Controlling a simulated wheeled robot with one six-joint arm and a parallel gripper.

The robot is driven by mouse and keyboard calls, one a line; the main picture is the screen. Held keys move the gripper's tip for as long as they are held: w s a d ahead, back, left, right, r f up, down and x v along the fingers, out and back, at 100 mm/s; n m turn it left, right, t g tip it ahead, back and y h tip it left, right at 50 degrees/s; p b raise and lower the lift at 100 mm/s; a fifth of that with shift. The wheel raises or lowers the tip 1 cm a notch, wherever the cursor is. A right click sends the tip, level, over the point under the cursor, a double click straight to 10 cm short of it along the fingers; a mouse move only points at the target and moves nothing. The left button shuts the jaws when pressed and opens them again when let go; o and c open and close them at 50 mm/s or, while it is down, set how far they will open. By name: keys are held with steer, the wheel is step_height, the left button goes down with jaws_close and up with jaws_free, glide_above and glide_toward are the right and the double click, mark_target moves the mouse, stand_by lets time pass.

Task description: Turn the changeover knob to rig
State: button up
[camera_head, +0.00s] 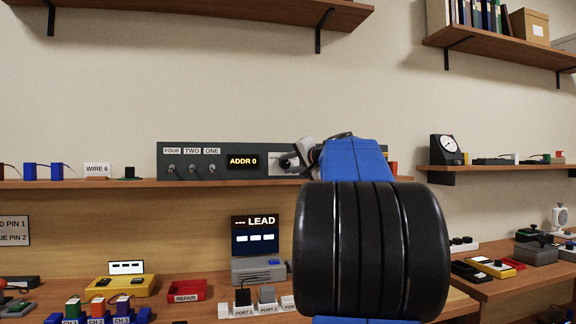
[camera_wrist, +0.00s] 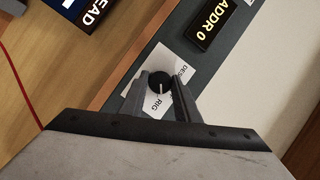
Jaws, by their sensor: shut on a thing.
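The changeover knob (camera_wrist: 159,80) is a round black knob with a white pointer line, on a white plate (camera_wrist: 186,69) with the labels RIG and DESK, the latter partly covered. The pointer line points down in the wrist view, close to the RIG label. My gripper (camera_wrist: 160,86) is shut on the knob, one finger on each side. In the head view my gripper (camera_head: 297,158) is at the right part of the dark panel (camera_head: 222,173), in front of the plate (camera_head: 278,169).
The panel has several toggle switches (camera_head: 192,169) and an ADDR 0 display (camera_head: 243,161) left of the plate. It stands on a wooden shelf (camera_head: 130,184). Below are a LEAD screen (camera_head: 255,236), a red REPAIR tray (camera_head: 187,291) and a yellow box (camera_head: 120,286).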

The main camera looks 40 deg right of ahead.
steer(key=shift+f+m+t, duration=0.1)
steer(key=shift+m+t, duration=0.2)
steer(key=shift+m, duration=0.4)
steer(key=o, duration=1)
steer(key=shift+o, duration=0.2)
steer(key=shift+s, duration=0.1)
steer(key=s+a, duration=0.1)
steer(key=s, duration=0.7)
steer(key=s+a+r, duration=0.1)
steer(key=s, duration=0.8)
steer(key=shift+a+r, duration=0.25)
steer(key=shift+a, duration=0.1)
